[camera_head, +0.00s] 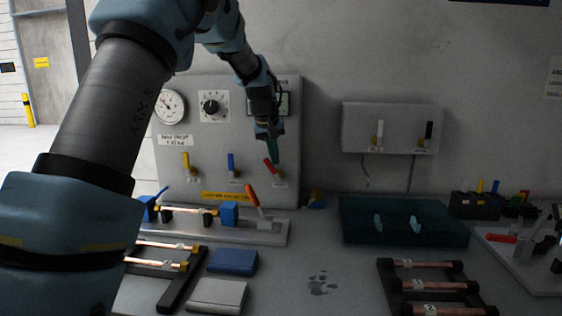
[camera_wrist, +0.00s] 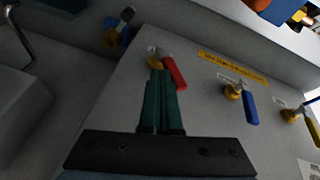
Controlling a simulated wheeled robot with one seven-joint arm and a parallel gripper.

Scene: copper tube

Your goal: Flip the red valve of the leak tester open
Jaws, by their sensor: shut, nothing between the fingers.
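The leak tester (camera_head: 205,135) is a grey panel with a gauge (camera_head: 170,106), a knob and a row of small valves. Its red valve (camera_head: 271,167) is the right one of the row, with its lever tilted up to the left from its brass body. In the wrist view the red lever (camera_wrist: 175,74) lies right beside the fingertips. My gripper (camera_head: 273,160) has green fingers, shut and empty, pointing down at the red valve. In the wrist view the gripper (camera_wrist: 161,74) overlaps part of the valve's brass body. I cannot tell whether it touches the lever.
A blue valve (camera_head: 232,162) and a yellow valve (camera_head: 186,160) sit left of the red one. Below stands a fixture with a red-handled clamp (camera_head: 252,195). A dark teal case (camera_head: 350,228) lies to the right. Copper tubes on racks (camera_head: 430,285) are in front.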

